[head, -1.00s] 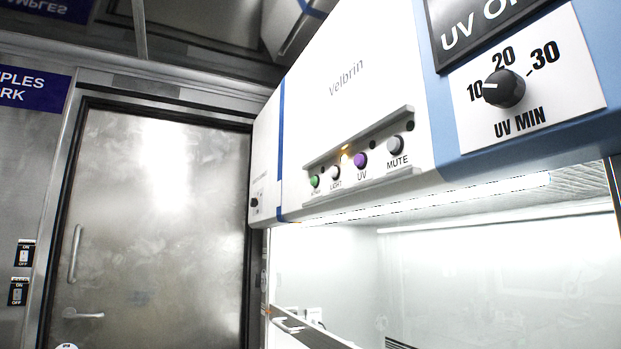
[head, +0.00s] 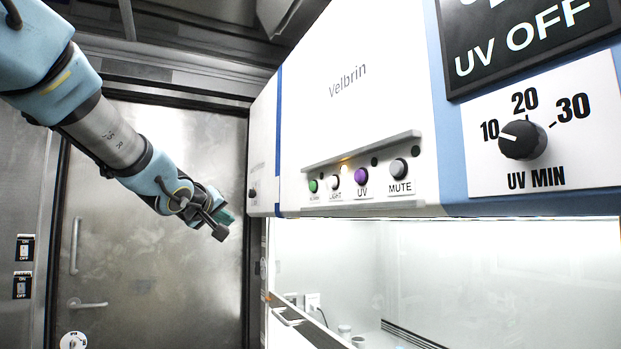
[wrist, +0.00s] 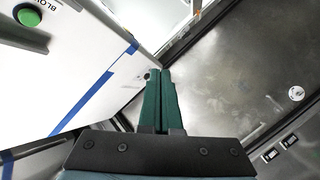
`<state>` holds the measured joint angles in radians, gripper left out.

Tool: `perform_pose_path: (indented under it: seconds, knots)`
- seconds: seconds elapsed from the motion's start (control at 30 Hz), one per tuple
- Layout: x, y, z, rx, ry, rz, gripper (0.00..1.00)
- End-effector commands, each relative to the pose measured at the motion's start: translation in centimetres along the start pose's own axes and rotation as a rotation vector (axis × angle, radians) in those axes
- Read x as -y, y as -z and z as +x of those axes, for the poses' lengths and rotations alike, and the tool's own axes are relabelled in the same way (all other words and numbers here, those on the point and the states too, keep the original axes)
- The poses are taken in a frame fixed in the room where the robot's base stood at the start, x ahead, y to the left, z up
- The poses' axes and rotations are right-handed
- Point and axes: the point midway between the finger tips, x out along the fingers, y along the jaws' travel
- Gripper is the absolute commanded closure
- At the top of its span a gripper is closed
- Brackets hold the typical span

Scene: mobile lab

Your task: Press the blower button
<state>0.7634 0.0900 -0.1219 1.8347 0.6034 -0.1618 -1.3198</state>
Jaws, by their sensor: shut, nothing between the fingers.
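The blower button is a round green button (head: 313,186) at the left end of the button row on the white cabinet front. In the wrist view the green button (wrist: 28,16) shows at the top left, with a partly cut-off label starting "BLO" beside it. My gripper (head: 228,217) is left of the cabinet in the head view, in front of the metal door and apart from the button. In the wrist view its green fingers (wrist: 160,75) are together with nothing between them, pointing away from the button. The gripper's tips are partly hidden in the head view.
A UV timer knob (head: 522,139) is farther right. A metal door (head: 150,260) stands behind my arm. The lit hood opening lies below.

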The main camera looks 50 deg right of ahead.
Motion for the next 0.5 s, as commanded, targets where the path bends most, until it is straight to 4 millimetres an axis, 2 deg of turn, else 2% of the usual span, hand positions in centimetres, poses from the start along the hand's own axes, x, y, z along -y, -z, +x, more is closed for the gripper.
perform_pose_path:
  seconds: [0.03, 0.1, 0.2, 0.33, 0.5]
  knots:
    - [-3.1, 0.4, 0.0, 0.001, -0.053, -0.013, 1.00]
    - [-6.1, 0.5, 0.0, 0.004, -0.112, -0.034, 1.00]
    - [-9.2, 0.5, -0.1, 0.009, -0.173, -0.058, 1.00]
    - [-11.2, 0.4, -0.3, 0.015, -0.213, -0.074, 1.00]
    - [-11.5, 0.4, -0.3, 0.016, -0.221, -0.078, 1.00]
